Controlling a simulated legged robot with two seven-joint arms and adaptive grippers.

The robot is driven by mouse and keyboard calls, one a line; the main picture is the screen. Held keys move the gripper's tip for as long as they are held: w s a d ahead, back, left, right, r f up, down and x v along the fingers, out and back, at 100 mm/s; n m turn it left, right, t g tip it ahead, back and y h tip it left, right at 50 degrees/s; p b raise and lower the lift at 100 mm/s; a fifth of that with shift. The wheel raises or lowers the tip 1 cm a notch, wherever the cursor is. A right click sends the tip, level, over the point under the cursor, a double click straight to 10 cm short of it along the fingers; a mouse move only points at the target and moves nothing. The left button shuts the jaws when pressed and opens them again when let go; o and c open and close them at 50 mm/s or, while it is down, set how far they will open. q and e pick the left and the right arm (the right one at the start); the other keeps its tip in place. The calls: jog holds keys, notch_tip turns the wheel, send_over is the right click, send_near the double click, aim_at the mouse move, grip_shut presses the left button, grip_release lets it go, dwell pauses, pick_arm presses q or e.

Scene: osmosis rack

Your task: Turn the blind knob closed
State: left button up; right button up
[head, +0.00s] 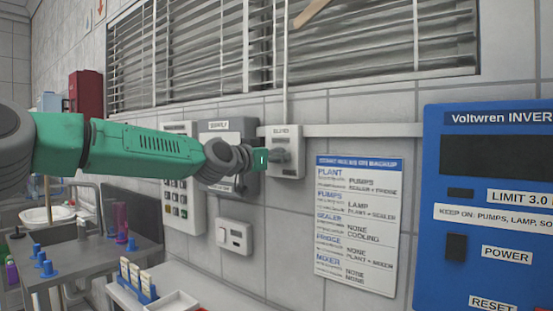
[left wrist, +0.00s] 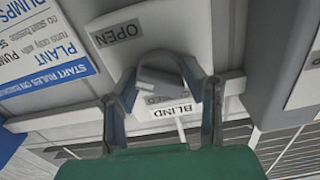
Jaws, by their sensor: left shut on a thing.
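The blind box (head: 291,134) is a pale box on the wall under the window, with a "BLIND" label at its top. My left gripper (head: 278,157) reaches it from the left and is shut on its grey knob, largely hidden there by the fingers. The left wrist view, turned upside down, shows the blind knob (left wrist: 160,82) between the two fingers of my left gripper (left wrist: 163,76). An "OPEN" label (left wrist: 117,33) is clear beside it; the "CLOSED" label (left wrist: 163,98) is partly covered by the knob. My right gripper is not in view.
A grey control box (head: 228,130) and a button panel (head: 183,213) are on the wall left of the blind box. A rules sheet (head: 357,222) and a blue inverter panel (head: 490,275) are to the right. Slatted blinds (head: 200,50) hang above.

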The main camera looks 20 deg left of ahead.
pick_arm(q)
jog(key=n, duration=0.3)
jog(key=f+n, duration=0.1)
jog(key=n, duration=0.2)
jog(key=shift+d+n, duration=0.1)
jog(key=shift+n, duration=0.2)
jog(key=n, duration=0.5)
jog(key=shift+b, duration=0.3)
jog(key=n, duration=0.6)
jog(key=shift+n+b, duration=0.3)
jog(key=n, duration=0.5)
jog(key=shift+n+b, duration=0.35)
jog(key=shift+n, duration=0.05)
jog(key=o, duration=1.1)
jog(key=shift+o, duration=0.2)
jog(key=shift+r, duration=0.15)
jog(key=shift+a, duration=0.2)
